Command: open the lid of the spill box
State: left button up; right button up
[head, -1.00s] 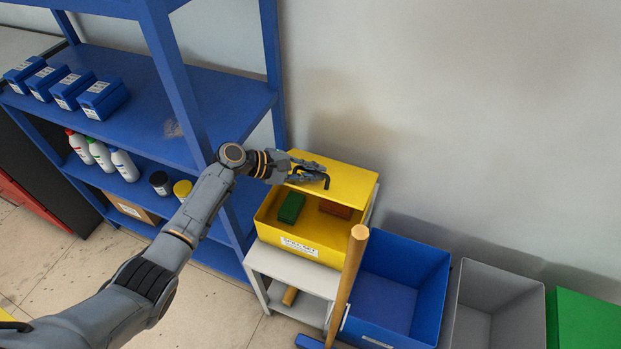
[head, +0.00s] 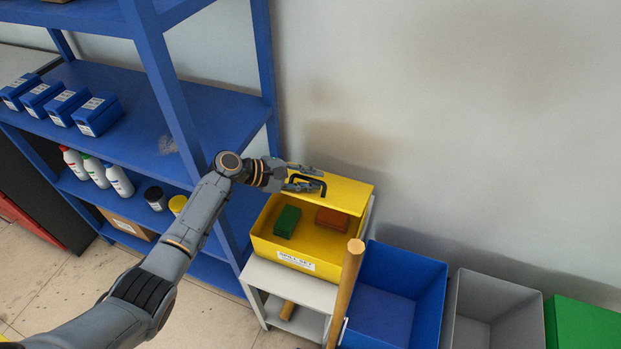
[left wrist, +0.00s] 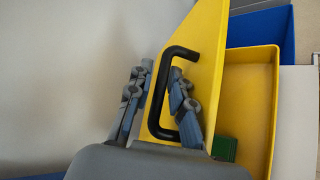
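The yellow spill box (head: 309,262) sits on a small grey stand, its label facing front. Its yellow lid (head: 345,194) is raised and tilted up at the back, leaving the front open. A green block (head: 287,221) and a red-brown block (head: 332,219) show inside. The black handle (head: 322,188) is on the lid. My left gripper (head: 305,179) is at the handle. In the left wrist view its fingers (left wrist: 160,103) stand on either side of the handle bar (left wrist: 156,92), with gaps visible. They look apart, not clamped. My right gripper is not in view.
A blue shelf (head: 135,125) with blue boxes and bottles stands left. A wooden handle (head: 346,290) leans in front of the box. A blue bin (head: 433,305), a grey bin (head: 518,325) and a green box (head: 585,325) stand right. The wall is behind.

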pick_arm(q)
notch_tip(320, 180, up, 10)
dwell(0.5)
